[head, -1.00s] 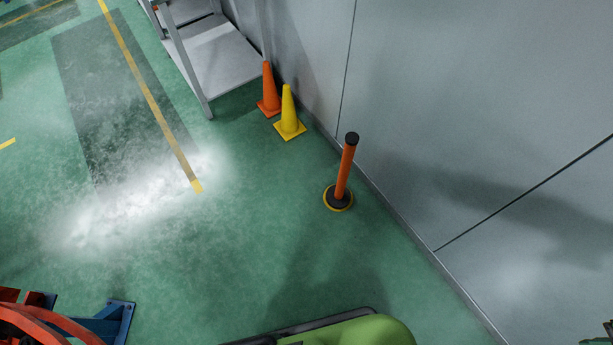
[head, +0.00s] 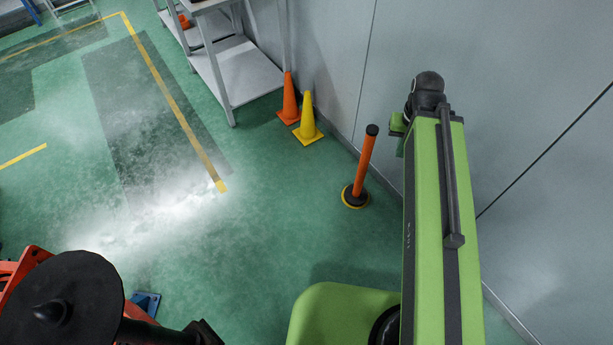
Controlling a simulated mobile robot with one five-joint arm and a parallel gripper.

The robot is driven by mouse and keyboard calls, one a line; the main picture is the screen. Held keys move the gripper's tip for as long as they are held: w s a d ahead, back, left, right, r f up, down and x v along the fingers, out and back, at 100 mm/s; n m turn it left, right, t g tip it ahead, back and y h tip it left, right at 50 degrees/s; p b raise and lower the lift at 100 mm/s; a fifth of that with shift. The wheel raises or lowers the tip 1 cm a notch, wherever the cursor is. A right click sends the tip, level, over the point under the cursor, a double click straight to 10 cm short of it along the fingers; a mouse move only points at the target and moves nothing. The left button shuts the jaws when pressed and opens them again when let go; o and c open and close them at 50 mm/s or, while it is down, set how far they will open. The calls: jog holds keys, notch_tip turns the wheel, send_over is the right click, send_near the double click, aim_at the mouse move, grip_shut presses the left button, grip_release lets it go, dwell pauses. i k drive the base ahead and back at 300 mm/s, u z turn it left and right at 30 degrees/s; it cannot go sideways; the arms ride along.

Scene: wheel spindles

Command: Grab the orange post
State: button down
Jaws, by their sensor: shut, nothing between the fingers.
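The orange post (head: 364,162) stands upright on the green floor near the grey wall, right of the picture's middle. It has a black cap and a round black base with a yellow rim (head: 355,197). My green arm rises just to the right of the post in the head view, with a gap between them in the picture. The fingers of my gripper do not show; the far end of the arm is hidden behind its own link and black joint.
A yellow cone (head: 307,121) and an orange cone (head: 289,102) stand behind the post by the wall (head: 520,80). A grey metal table (head: 240,75) is farther back. A black disc (head: 62,305) on a spindle is at lower left. The floor left of the post is clear.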

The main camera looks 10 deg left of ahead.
aim_at(355, 194)
jog(key=u, duration=0.2)
jog(key=k, duration=0.9)
jog(key=z, duration=0.1)
jog(key=i, duration=1.3)
jog(key=u, duration=0.9)
jog(key=i, duration=0.85)
jog(key=u, duration=0.5)
